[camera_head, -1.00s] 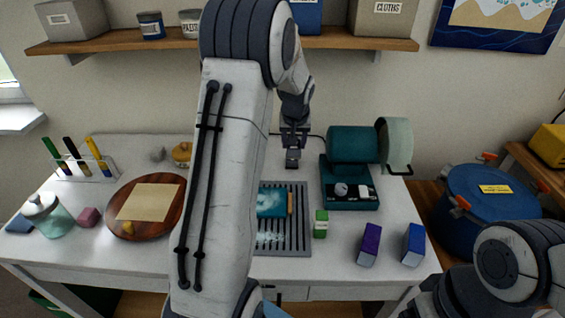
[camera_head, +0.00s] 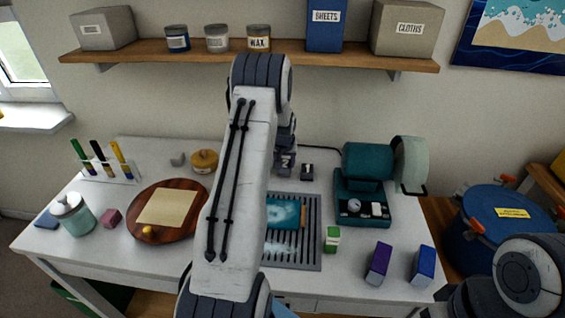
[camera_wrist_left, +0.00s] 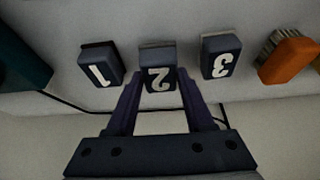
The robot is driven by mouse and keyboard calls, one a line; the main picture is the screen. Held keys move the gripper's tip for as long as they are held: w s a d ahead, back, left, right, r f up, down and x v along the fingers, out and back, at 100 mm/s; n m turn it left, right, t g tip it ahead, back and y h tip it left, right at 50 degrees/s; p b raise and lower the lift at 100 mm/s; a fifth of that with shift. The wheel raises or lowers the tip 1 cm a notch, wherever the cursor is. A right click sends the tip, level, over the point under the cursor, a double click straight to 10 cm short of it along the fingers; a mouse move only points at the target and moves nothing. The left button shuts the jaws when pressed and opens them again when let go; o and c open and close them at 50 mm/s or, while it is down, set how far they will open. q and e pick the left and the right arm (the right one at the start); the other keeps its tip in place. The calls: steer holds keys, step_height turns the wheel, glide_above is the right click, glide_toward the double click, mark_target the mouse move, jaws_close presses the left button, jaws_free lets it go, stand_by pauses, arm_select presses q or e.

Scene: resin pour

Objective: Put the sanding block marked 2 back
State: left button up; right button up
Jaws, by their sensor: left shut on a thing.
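The sanding block marked 2 (camera_wrist_left: 158,80) is dark with a white numeral and sits between the fingers of my left gripper (camera_wrist_left: 160,92) in the left wrist view. The gripper is shut on it. In the head view the left gripper (camera_head: 285,164) is at the back of the table, partly hidden by its own arm. Block 2 is in line between the block marked 1 (camera_wrist_left: 101,65) and the block marked 3 (camera_wrist_left: 220,57). I cannot tell whether it touches the table. Block 1 also shows in the head view (camera_head: 307,172). My right gripper is out of view.
An orange brush (camera_wrist_left: 287,56) lies beyond block 3. A teal machine (camera_head: 365,165) stands right of block 1. A slotted grey tray (camera_head: 312,240) with a teal piece lies in front. A round wooden board (camera_head: 190,222) is at left. The shelf (camera_head: 130,52) hangs above.

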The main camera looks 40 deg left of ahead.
arm_select(q)
steer(key=shift+a+f, duration=0.1)
steer(key=shift+f, duration=0.6)
steer(key=shift+s+f, duration=0.1)
steer(key=shift+f, duration=0.15)
steer(key=o, duration=1.3)
